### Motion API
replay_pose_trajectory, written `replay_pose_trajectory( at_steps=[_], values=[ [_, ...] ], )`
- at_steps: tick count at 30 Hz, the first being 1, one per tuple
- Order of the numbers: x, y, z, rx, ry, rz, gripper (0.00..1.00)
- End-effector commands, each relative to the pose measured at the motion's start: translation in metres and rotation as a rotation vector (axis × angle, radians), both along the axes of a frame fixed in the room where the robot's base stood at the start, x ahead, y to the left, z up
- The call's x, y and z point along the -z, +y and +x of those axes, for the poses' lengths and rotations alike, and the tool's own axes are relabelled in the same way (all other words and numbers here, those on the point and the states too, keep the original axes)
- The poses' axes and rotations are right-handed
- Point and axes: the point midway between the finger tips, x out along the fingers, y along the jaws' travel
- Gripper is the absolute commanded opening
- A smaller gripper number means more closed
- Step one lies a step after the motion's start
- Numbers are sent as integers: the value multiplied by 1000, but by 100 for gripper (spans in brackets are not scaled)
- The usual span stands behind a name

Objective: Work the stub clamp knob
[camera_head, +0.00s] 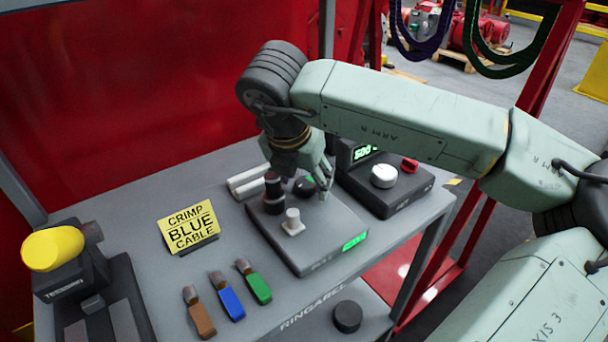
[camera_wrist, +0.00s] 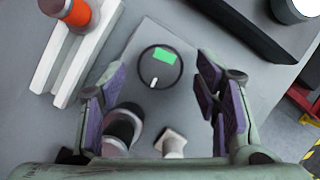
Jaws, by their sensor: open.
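A grey control box (camera_head: 325,240) stands on the bench under my gripper. On it are a dark round knob (camera_head: 304,187) at the back, a dark upright post (camera_head: 273,195) and a pale stub-shaped knob (camera_head: 293,222). I cannot tell by label which is the stub clamp knob. My gripper (camera_head: 308,172) is open above the back of the box. In the wrist view my gripper (camera_wrist: 160,92) has its purple pads wide apart, empty. The dark round knob (camera_wrist: 147,62), with a green patch and white mark, lies ahead between them. The pale knob (camera_wrist: 172,143) and dark post (camera_wrist: 122,128) are nearer.
A second box (camera_head: 405,193) with a white dial and red knob stands close at right. Pale bars (camera_head: 247,182) lie at left. A yellow sign (camera_head: 188,228), several cable pieces (camera_head: 230,303) and a yellow-ended tool (camera_head: 55,250) are further left. A black puck (camera_head: 347,316) lies below the bench top.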

Motion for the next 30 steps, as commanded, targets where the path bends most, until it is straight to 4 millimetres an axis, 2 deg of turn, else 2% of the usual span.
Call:
replay_pose_trajectory(
  at_steps=[9, 30],
  values=[
    [3, 0, 1, 0, -1, 0, 57],
    [3, 0, 1, 0, -1, 0, 10]
  ],
)
